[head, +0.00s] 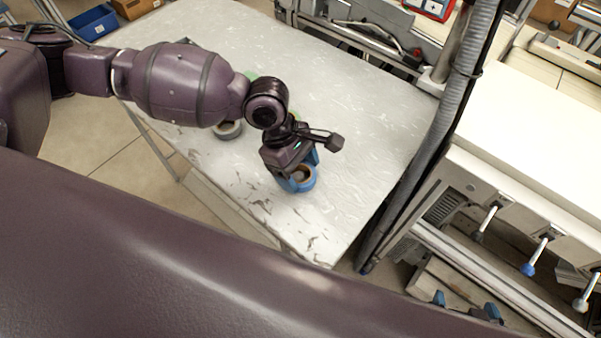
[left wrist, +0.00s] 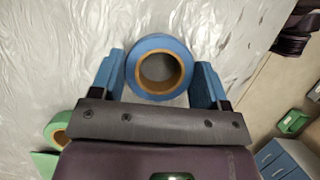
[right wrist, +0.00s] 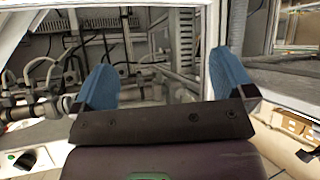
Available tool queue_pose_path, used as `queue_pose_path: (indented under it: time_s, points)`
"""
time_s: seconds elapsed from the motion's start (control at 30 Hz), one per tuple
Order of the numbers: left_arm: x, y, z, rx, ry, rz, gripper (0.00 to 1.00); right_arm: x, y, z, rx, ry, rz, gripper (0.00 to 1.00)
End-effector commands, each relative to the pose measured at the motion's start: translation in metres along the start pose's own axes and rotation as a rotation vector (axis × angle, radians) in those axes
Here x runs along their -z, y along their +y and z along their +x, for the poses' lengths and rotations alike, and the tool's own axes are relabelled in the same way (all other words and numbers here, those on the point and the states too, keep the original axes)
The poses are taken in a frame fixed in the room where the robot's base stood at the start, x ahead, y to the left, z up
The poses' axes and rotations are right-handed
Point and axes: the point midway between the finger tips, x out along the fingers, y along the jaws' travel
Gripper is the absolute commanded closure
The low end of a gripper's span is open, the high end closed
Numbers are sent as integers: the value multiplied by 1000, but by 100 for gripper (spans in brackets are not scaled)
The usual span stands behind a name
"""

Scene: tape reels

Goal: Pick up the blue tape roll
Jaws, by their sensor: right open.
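The blue tape roll (head: 304,184) is near the front of the grey table (head: 350,205), with its brown core facing up. My left gripper (head: 297,172) is over it with the blue fingers on either side. In the left wrist view the blue tape roll (left wrist: 160,42) fills the gap between the left gripper's fingers (left wrist: 158,80), which appear to touch its outer sides. Whether it is off the table is unclear. My right gripper (right wrist: 165,85) is open and empty in the right wrist view, and is not seen in the head view.
A grey tape roll (head: 229,131) lies further back on the table, partly behind my left arm. A green tape roll (left wrist: 57,130) shows at the lower left of the left wrist view. A grey corrugated hose (head: 455,105) runs along the table's right side.

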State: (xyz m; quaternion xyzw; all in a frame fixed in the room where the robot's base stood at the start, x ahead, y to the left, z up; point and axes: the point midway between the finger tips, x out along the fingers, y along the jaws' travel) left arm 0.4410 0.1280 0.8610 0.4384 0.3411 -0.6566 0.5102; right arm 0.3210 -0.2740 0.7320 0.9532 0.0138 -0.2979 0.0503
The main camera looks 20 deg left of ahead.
Motion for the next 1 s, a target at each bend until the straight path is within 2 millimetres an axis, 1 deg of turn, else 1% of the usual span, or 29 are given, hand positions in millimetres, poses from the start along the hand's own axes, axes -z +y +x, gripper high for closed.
queue_pose_path:
  time_s: [0.03, 0.07, 0.1, 0.33, 0.47, 0.57, 0.67, 0.8, 1.0]
  points:
    - [0, 0, 0, 0, 0, 0, 49, 0, 0, 0, 0, 0, 0, 0]
    - [0, 0, 0, 0, 0, 0, 53, 0, 0, 0, 0, 0, 1, 0]
    - [0, 0, 0, 0, 0, 0, 55, 0, 0, 0, 0, 0, 1, 0]
    - [-1, 0, -2, 0, 0, 0, 55, 1, -2, 0, -1, 2, 8, 0]
    - [-5, 0, -12, -3, 0, 1, 55, 6, -2, -1, -2, 8, 11, 0]
    - [-11, 0, -28, -5, 0, 2, 55, 11, -1, -3, -3, 15, 12, 0]
    - [-20, 1, -49, -7, 0, 3, 55, 16, 0, -6, -4, 20, 12, 0]
    - [-34, 1, -84, -8, 1, 5, 55, 18, 2, -12, -7, 17, 13, 0]
    - [-53, 0, -130, -6, 2, 3, 55, 17, 4, -18, -11, 10, 13, 0]
